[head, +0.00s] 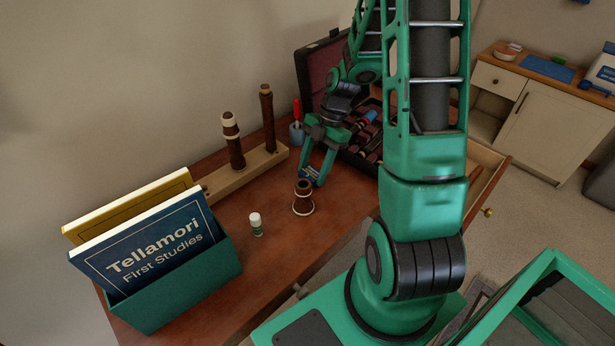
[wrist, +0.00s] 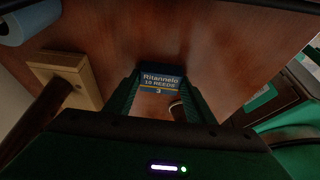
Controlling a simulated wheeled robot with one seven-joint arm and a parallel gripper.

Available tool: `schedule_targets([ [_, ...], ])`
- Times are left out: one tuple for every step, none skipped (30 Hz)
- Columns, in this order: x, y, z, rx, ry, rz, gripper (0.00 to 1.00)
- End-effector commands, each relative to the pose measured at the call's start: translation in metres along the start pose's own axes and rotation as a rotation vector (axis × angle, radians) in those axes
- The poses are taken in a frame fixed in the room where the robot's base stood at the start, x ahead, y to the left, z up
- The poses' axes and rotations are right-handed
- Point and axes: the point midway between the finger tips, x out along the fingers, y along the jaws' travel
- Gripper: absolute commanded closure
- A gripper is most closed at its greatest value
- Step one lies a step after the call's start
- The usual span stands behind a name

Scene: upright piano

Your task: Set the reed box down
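The reed box (wrist: 160,80) is a small blue box with white lettering and a yellow stripe. It sits between the two fingers of my gripper (wrist: 160,95) in the wrist view, with a finger against each side. In the head view the box (head: 312,172) shows as a small blue patch between the fingertips of my gripper (head: 313,178), which points down over the brown desk top (head: 345,205). It is low over the desk; I cannot tell whether its underside touches the wood.
A dark wooden bell (head: 303,198) and a small white-capped tube (head: 256,224) stand nearby. Instrument joints stand on a wooden peg base (head: 262,163) behind. An open instrument case (head: 318,68) lies at the back right. A green book holder (head: 180,285) stands at the front left.

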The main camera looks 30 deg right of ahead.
Motion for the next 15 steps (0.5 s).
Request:
schedule_targets([
  [0.000, 0.000, 0.000, 0.000, 0.000, 0.000, 0.63],
  [0.000, 0.000, 0.000, 0.000, 0.000, 0.000, 0.70],
  [0.000, 0.000, 0.000, 0.000, 0.000, 0.000, 0.74],
  [0.000, 0.000, 0.000, 0.000, 0.000, 0.000, 0.74],
  [0.000, 0.000, 0.000, 0.000, 0.000, 0.000, 0.77],
  [0.000, 0.000, 0.000, -0.001, 0.000, 0.000, 0.77],
  [0.000, 0.000, -0.001, -0.001, 0.000, 0.000, 0.77],
  [0.000, 0.000, -0.001, -0.001, 0.000, -0.001, 0.77],
  [0.000, 0.001, -0.001, -0.001, 0.000, -0.001, 0.77],
  [0.000, 0.001, -0.001, -0.001, 0.000, -0.001, 0.77],
  [-0.001, 0.001, -0.001, -0.001, 0.000, 0.000, 0.77],
  [-0.003, 0.001, -0.002, -0.002, -0.001, 0.000, 0.77],
  [-0.004, 0.001, -0.003, -0.002, -0.001, 0.000, 0.77],
  [-0.007, 0.001, -0.004, -0.002, -0.001, 0.000, 0.77],
  [-0.011, 0.001, -0.005, -0.002, -0.002, 0.001, 0.77],
])
